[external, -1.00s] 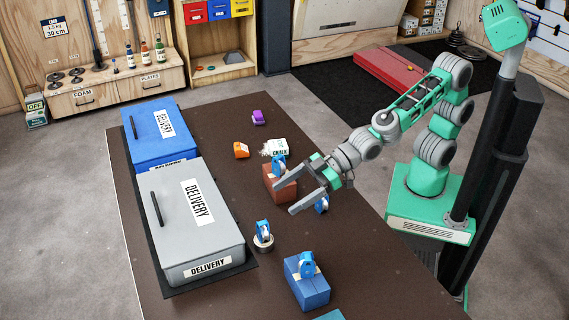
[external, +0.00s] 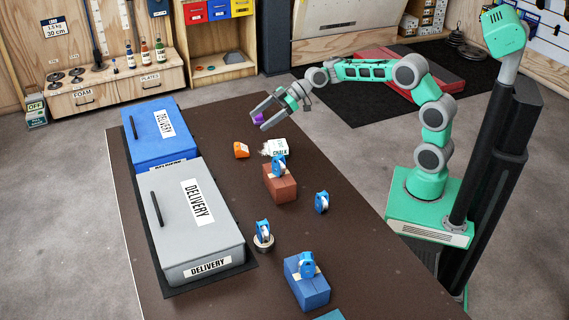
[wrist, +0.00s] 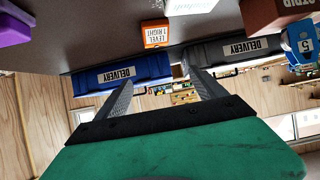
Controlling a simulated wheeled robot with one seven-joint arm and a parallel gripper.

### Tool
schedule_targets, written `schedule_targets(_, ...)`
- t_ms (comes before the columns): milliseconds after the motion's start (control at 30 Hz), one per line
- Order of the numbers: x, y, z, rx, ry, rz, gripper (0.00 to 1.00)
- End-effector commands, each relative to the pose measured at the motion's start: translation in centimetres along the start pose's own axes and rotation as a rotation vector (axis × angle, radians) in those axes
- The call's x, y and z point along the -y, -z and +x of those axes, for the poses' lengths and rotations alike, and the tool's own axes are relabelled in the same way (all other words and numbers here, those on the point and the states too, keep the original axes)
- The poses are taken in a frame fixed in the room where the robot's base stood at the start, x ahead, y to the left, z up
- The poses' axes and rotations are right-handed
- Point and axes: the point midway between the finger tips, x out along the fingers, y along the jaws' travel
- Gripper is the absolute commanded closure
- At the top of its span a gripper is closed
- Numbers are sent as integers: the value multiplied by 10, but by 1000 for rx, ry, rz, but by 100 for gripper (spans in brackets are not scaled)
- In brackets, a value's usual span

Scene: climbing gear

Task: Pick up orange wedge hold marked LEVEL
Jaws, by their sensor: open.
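The orange wedge hold (external: 241,150) lies on the dark brown table, left of the chalk bag. In the wrist view the orange hold (wrist: 156,33) shows near the top centre, with a white label that seems to read LEVEL and RIGHT. My gripper (external: 259,120) is open and empty above the table's far part, beyond and slightly right of the orange hold. In the wrist view its fingers (wrist: 157,72) are spread, with the orange hold beyond their tips and not touched. A purple hold (external: 258,117) shows between the fingers in the external view, but sits off to the left side (wrist: 14,24) in the wrist view.
The chalk bag (external: 278,147) stands just right of the orange hold. A brown block (external: 281,188) with a blue item on it is nearer. Blue (external: 160,137) and grey (external: 195,225) DELIVERY boxes line the left side. Bare table lies between boxes and holds.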

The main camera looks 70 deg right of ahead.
Motion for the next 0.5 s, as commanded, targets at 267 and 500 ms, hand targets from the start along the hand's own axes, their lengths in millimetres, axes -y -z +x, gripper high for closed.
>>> schedule_targets(267,3,-55,43,1,5,2,20)
schedule_targets(500,2,-54,79,1,5,2,20)
